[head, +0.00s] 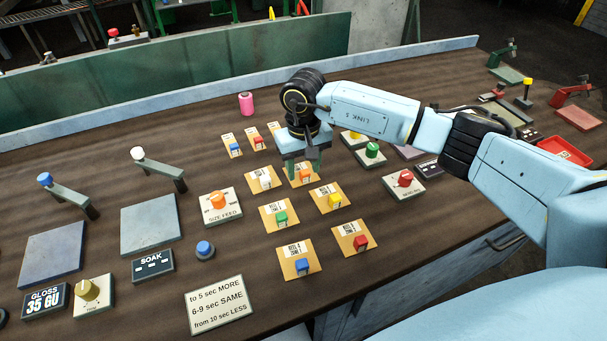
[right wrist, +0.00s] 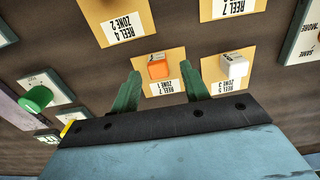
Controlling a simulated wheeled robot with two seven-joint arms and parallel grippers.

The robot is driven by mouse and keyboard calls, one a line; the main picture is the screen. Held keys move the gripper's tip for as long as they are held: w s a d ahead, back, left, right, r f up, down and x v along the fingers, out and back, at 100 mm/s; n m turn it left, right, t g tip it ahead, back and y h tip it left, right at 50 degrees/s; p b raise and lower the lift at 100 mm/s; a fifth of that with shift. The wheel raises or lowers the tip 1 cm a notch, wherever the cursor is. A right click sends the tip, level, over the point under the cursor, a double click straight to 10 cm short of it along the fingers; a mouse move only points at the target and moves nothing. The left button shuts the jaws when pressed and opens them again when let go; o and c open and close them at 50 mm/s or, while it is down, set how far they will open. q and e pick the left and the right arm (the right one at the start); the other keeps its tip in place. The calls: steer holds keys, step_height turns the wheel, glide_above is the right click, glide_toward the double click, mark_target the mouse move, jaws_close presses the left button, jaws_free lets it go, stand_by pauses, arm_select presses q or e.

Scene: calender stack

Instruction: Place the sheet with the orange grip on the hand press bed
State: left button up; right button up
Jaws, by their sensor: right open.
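The sheet with the orange grip (head: 304,175) is a tan card with a white label and an orange block, flat on the brown bench. My right gripper (head: 302,163) is directly above it, pointing down and open. In the right wrist view the orange block (right wrist: 157,67) shows between the green fingertips (right wrist: 160,72), with no clear contact. My left gripper is out of view. Several lever devices with flat plates stand on the bench, including a white-knobbed one (head: 158,165) and a red one (head: 572,92). I cannot tell which is the hand press.
Sheets with white (head: 263,180), yellow (head: 334,200) and green (head: 281,217) grips lie close by. An orange knob box (head: 219,205) stands left of them. A pink cylinder (head: 246,104) stands behind. Grey plates (head: 150,224) lie at left; a red tray (head: 566,151) is at right.

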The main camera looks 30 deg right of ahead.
steer(key=shift+f, duration=0.3)
steer(key=shift+c, duration=0.4)
jaws_close()
steer(key=shift+r, duration=0.1)
